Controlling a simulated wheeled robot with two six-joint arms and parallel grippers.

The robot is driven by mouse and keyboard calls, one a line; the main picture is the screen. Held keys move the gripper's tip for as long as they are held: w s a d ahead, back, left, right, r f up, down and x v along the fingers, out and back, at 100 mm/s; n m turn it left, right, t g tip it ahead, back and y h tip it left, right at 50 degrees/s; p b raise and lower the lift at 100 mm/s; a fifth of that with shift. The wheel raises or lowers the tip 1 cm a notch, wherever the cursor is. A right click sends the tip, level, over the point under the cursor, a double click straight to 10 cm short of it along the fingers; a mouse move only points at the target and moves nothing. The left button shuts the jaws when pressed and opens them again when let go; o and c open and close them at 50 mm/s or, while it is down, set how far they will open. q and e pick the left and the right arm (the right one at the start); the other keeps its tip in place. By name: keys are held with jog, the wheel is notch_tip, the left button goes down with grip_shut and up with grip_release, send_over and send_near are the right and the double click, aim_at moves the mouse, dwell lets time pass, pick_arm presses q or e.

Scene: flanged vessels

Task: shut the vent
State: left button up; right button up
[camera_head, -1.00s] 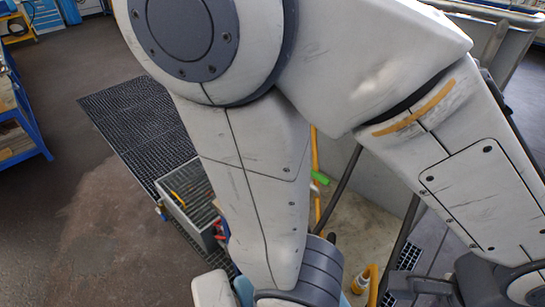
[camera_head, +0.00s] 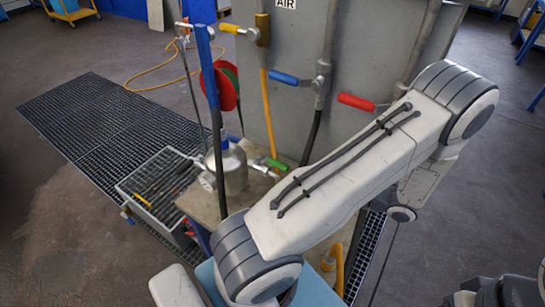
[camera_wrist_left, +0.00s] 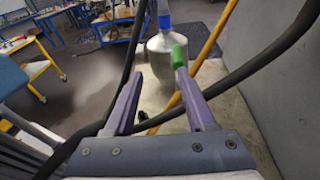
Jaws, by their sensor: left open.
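Which handle is the vent's, the frames do not label. In the left wrist view, the green handle (camera_wrist_left: 179,57) appears at the tip of the right-hand finger, with the vessel (camera_wrist_left: 166,58) just behind. My left gripper (camera_wrist_left: 159,76) is open, with nothing seen held between its purple fingers. I cannot tell whether the finger touches the handle. My arm hides the left gripper in the head view. My right gripper is not in view.
The grey panel (camera_head: 395,25) carries yellow (camera_head: 230,28), blue (camera_head: 284,78) and red (camera_head: 356,102) handles and an AIR label. A black hose (camera_wrist_left: 240,92) crosses close to my left fingers.

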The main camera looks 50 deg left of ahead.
aim_at(272, 159)
pick_arm(q)
jog(key=a+f+m, duration=0.1)
jog(key=a+f+y, duration=0.1)
jog(key=w+a+m+y, duration=0.1)
jog(key=a, duration=0.1)
jog(key=shift+f+m+t, duration=0.3)
jog(key=shift+f, duration=0.1)
jog(key=shift+y, duration=0.3)
jog(key=p+x, duration=0.4)
jog(key=x, duration=0.5)
jog(key=shift+a, duration=0.25)
jog(key=shift+s+a+f, duration=0.15)
jog(key=shift+a, duration=0.35)
grip_shut()
